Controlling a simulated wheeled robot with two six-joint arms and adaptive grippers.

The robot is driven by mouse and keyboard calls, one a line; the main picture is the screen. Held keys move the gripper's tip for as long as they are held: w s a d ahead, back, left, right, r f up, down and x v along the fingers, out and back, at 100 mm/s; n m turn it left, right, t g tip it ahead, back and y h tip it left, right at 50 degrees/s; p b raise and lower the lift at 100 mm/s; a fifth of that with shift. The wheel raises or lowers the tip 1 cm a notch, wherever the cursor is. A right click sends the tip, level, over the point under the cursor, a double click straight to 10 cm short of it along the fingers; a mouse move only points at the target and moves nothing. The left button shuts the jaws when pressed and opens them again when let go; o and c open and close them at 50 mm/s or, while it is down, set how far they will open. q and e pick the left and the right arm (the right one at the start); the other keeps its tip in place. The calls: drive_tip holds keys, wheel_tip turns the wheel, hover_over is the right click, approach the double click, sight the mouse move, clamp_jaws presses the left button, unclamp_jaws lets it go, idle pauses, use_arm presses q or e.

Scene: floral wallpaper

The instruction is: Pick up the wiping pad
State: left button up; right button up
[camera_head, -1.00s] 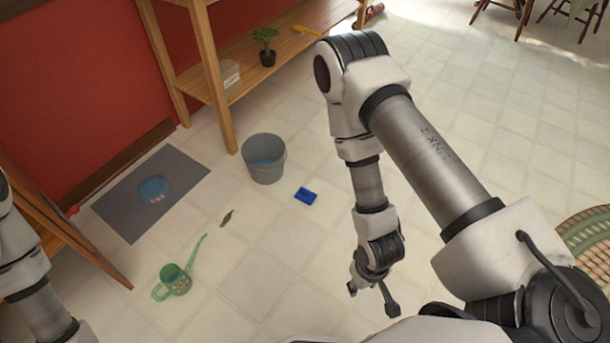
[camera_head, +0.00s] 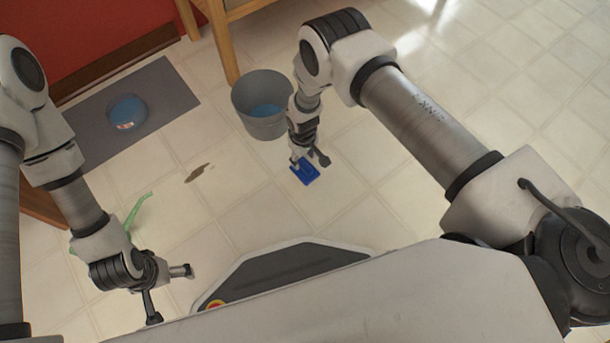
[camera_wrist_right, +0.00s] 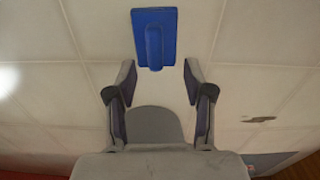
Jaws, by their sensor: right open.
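The blue wiping pad (camera_head: 305,172) lies flat on the tiled floor, below the grey bucket in the head view. In the right wrist view the pad (camera_wrist_right: 154,38) shows a raised handle along its middle and lies just beyond the fingertips. My right gripper (camera_head: 310,160) is over the pad in the head view and partly covers its top edge. In the right wrist view the right gripper (camera_wrist_right: 158,72) is open, with nothing between its fingers. My left gripper (camera_head: 170,294) is at the lower left with its fingers spread, empty.
A grey bucket (camera_head: 268,127) with blue contents stands just behind my right gripper. A grey mat (camera_head: 92,125) bears a blue round object (camera_head: 126,111). A brown smear (camera_head: 197,173) marks the floor. Floor to the right is clear.

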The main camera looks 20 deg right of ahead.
sight(305, 165)
drive_tip(key=f+b, duration=0.1)
drive_tip(key=f, duration=0.1)
drive_tip(key=f+b, duration=0.1)
drive_tip(key=f, duration=0.1)
drive_tip(key=f+b, duration=0.2)
drive_tip(key=shift+w+d+f, duration=0.2)
drive_tip(key=shift+d, duration=0.1)
drive_tip(key=shift+r, duration=0.2)
use_arm(q)
wheel_tip(305, 165, down, 4)
drive_tip(key=shift+w+f, duration=0.1)
use_arm(e)
clamp_jaws()
